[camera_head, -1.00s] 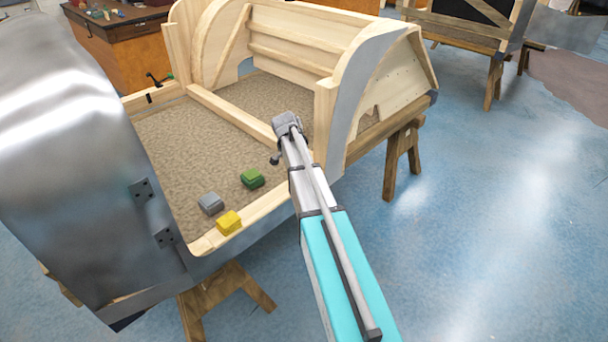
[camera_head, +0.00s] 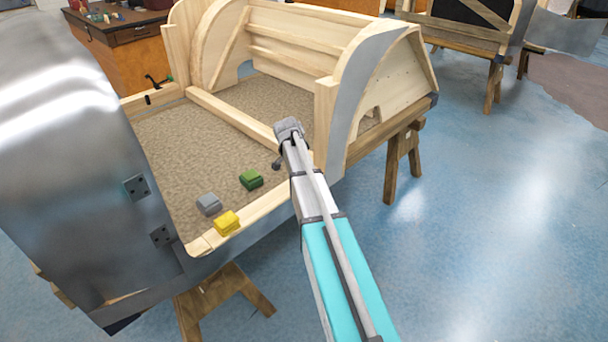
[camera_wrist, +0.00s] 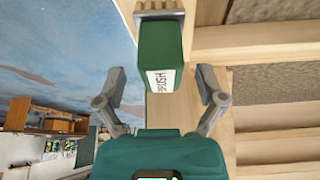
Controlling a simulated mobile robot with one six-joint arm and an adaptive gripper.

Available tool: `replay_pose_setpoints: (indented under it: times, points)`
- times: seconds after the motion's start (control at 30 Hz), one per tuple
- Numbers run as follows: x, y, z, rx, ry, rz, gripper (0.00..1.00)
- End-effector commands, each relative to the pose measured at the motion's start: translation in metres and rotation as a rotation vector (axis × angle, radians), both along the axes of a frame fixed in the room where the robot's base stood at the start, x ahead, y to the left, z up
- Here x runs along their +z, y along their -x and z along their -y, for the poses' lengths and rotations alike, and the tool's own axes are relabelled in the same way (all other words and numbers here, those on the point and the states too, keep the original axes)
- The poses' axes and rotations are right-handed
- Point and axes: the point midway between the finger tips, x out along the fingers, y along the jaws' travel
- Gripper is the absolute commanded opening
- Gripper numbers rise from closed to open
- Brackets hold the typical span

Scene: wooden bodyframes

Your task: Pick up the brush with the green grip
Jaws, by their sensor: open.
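The brush with the green grip (camera_wrist: 160,58) shows in the wrist view at the top middle. A white label with dark letters is on its side, and its paler bristle end is at the top edge. My gripper (camera_wrist: 162,78) is open, with one finger on each side of the brush's lower end. I see gaps between the fingers and the grip. In the head view my gripper is mostly hidden behind my arm, by the bodyframe's front rail. I cannot tell the brush there.
The wooden bodyframe (camera_head: 232,112) has a tan floor, with green (camera_head: 251,179), grey (camera_head: 209,204) and yellow (camera_head: 227,222) blocks near its front rail. A curved metal panel (camera_head: 75,130) stands at left. Trestles (camera_head: 402,160) support the frame. Blue floor is open at right.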

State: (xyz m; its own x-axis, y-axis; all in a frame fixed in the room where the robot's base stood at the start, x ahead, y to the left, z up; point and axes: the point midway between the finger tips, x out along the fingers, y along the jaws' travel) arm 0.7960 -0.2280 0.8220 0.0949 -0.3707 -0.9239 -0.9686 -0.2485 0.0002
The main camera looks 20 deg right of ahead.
Motion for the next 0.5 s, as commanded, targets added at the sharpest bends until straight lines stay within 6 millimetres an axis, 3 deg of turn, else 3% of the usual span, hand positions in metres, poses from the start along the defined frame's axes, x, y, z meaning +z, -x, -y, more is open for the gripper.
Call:
replay_pose_setpoints:
  times: [0.2, 0.5]
  points:
    - [-0.019, -0.002, 0.006, 0.0, 0.0, 0.0, 0.89]
    - [-0.024, -0.003, 0.009, 0.001, 0.0, 0.0, 0.89]
